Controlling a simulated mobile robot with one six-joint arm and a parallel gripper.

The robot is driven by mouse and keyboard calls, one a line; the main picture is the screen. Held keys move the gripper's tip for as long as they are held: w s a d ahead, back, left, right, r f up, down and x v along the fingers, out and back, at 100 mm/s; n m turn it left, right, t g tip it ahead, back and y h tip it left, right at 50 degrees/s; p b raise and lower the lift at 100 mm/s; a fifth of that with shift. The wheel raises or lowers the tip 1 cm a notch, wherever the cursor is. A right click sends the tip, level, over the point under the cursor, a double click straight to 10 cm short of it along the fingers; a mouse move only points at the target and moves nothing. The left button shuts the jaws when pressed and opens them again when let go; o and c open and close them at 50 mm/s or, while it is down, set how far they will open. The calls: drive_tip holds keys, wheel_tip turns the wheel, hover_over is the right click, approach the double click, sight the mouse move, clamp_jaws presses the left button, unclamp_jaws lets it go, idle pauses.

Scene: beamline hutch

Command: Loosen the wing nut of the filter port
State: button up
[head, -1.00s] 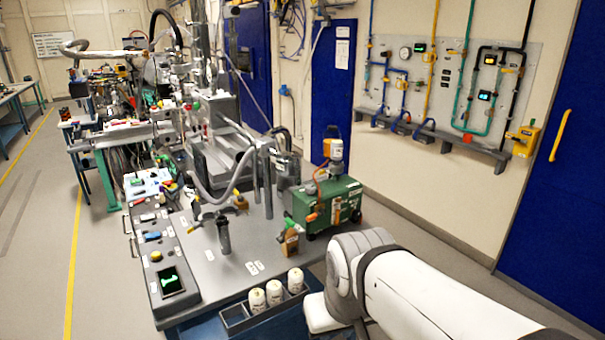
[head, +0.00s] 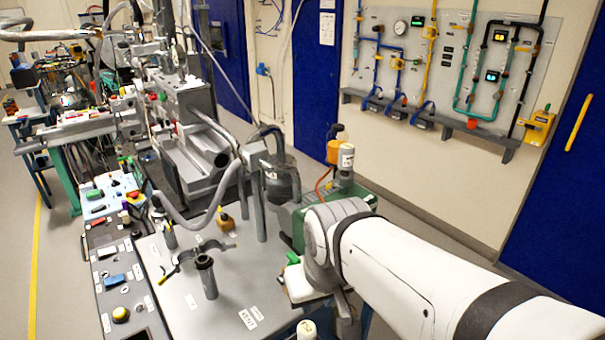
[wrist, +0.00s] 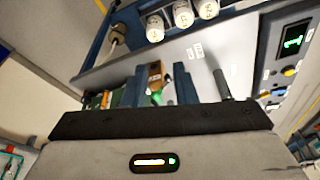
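The dark cylinder also shows in the wrist view (wrist: 222,86), to the right of the fingers. My gripper (wrist: 161,85) is open, with its two blue-grey fingers apart over the bench. A brown bottle (wrist: 155,72) shows beyond the gap, apparently not held. In the head view my arm hides most of the gripper.
Several white capped bottles (wrist: 182,15) stand in a rack beside the bench. A hose (head: 205,218) and upright pipes rise behind the clamp. The bench front (head: 183,300) is largely clear.

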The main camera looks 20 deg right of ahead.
drive_tip(key=shift+s+d, duration=0.1)
drive_tip(key=shift+s, duration=0.05)
drive_tip(key=n+t+h+b, duration=0.1)
drive_tip(key=n+t+b, duration=0.75)
drive_tip(key=t, duration=0.35)
approach(338, 186)
drive_tip(key=w+d, duration=0.1)
drive_tip(key=d, duration=0.1)
wheel_tip(338, 186, down, 3)
drive_tip(key=d+n+t+y+b, duration=0.2)
drive_tip(key=d+n+y, duration=0.1)
drive_tip(key=n+y, duration=0.35)
drive_tip(key=shift+y, duration=0.35)
drive_tip(key=x, duration=0.5)
drive_tip(key=p+x, duration=0.1)
drive_tip(key=x, duration=0.1)
drive_tip(key=shift+w+a+f, duration=0.15)
drive_tip(key=shift+w+a, duration=0.05)
drive_tip(key=shift+a, duration=0.2)
drive_tip(key=shift+c, duration=0.5)
